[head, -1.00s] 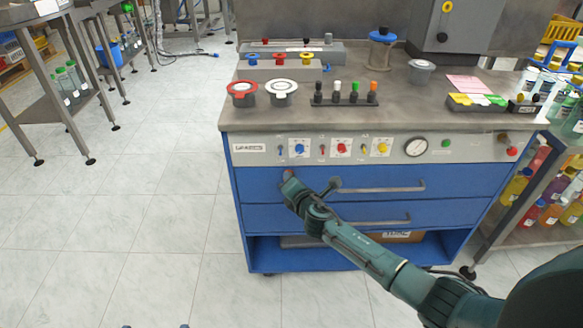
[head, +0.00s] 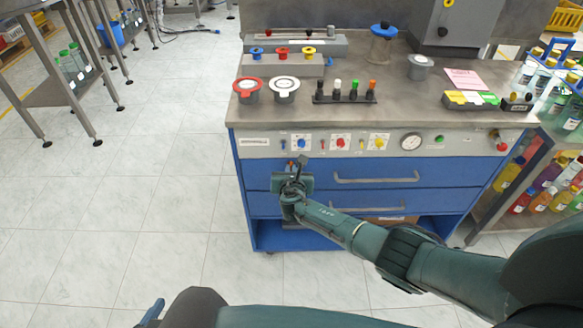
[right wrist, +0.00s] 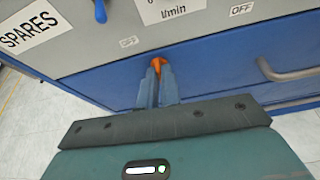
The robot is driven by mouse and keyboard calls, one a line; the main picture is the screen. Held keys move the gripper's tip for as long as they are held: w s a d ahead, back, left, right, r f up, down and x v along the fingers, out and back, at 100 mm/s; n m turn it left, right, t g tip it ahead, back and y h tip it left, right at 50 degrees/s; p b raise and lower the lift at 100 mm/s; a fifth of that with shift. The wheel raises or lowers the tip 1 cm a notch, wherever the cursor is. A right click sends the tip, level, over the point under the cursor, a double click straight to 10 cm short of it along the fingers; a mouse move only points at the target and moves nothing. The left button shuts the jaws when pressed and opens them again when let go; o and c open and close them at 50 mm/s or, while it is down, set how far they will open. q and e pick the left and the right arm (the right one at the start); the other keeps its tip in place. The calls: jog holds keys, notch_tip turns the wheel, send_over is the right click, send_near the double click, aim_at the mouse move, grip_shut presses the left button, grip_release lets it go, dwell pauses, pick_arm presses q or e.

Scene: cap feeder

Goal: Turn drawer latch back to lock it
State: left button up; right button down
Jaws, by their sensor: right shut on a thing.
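The drawer latch (right wrist: 158,63) is a small orange knob at the upper left of the blue top drawer (head: 400,169). In the right wrist view it sits between the tips of my right gripper (right wrist: 157,72), which is shut on it. In the head view my right gripper (head: 291,168) is at the drawer front, left of the drawer handle (head: 376,179), and mostly covers the latch. The top drawer looks closed. A blue finger of my left gripper (head: 151,312) shows at the bottom left edge, apart from everything; its opening cannot be told.
The control panel (head: 265,143) with coloured knobs and a gauge (head: 411,141) is just above the drawer. Cups, a rack of coloured caps (head: 345,97) and trays stand on the worktop. The floor left of the cabinet is clear. Bottles stand at the right.

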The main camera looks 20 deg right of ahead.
pick_arm(q)
jog(key=shift+r, duration=0.15)
pick_arm(e)
jog(key=shift+n, duration=0.3)
jog(key=c, duration=1.6)
grip_release()
pick_arm(q)
jog(key=r+p, duration=0.1)
jog(key=p, duration=0.2)
jog(key=a+r+p, duration=0.1)
jog(key=p, duration=0.2)
jog(key=shift+s+a+r+m+g+y, duration=0.2)
jog(key=shift+m+g+y, duration=0.1)
jog(key=shift+g+y, duration=0.1)
pick_arm(e)
jog(key=v, duration=1.3)
jog(key=shift+a, duration=0.15)
